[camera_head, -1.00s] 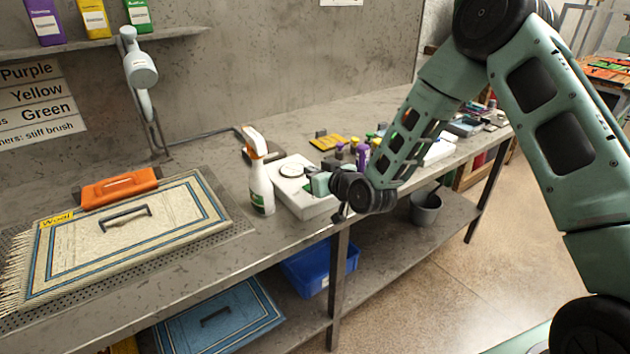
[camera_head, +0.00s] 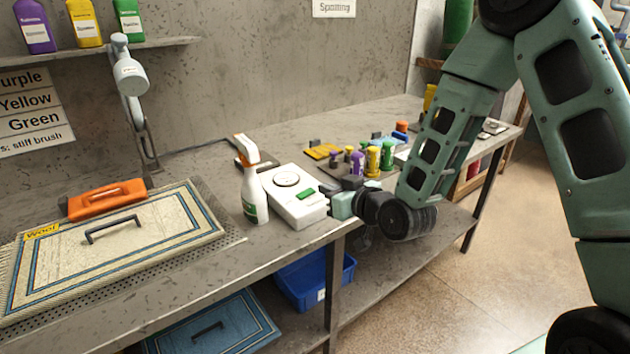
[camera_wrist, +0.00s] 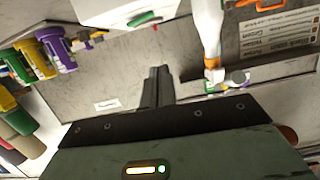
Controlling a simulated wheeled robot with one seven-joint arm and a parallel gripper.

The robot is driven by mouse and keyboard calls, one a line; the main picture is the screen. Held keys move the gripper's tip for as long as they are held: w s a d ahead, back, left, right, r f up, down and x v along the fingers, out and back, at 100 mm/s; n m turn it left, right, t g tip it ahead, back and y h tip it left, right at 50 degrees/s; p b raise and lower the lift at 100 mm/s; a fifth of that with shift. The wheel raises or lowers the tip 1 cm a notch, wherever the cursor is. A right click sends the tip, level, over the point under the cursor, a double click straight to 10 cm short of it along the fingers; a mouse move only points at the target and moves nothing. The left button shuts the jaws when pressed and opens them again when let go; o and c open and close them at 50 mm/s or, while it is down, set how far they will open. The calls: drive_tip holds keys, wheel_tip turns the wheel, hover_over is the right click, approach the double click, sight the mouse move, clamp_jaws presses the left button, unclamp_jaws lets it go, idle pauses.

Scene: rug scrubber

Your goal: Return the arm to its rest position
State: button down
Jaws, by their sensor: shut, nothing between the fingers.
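My gripper (camera_wrist: 158,88) shows in the wrist view as two dark fingers close together, shut and empty. In the head view my arm comes down from the upper right and bends back toward the bench front. Its wrist end is beside the white scale-like device (camera_head: 296,210), near the bench's front edge. The fingertips are hard to make out there. The wrist view also shows the white device (camera_wrist: 125,10) at its top edge.
A spray bottle (camera_head: 254,190) stands left of the device. Several coloured bottles (camera_head: 372,161) stand behind the wrist. A rug (camera_head: 120,240) and an orange tool (camera_head: 107,199) lie at left. A blue bin (camera_head: 312,280) sits below. The floor at right is clear.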

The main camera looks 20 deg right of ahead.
drive_tip(key=s+a+n+g, duration=0.3)
drive_tip(key=s+a+g, duration=0.6)
drive_tip(key=s, duration=0.5)
drive_tip(key=s+r+g+h, duration=0.2)
drive_tip(key=s, duration=0.7)
drive_tip(key=s+r+n+g+h, duration=0.1)
drive_tip(key=s+r+g+h, duration=0.1)
drive_tip(key=s, duration=0.8)
drive_tip(key=shift+s+d+r+g, duration=0.15)
drive_tip(key=shift+d+r+g, duration=0.15)
drive_tip(key=shift+g, duration=0.4)
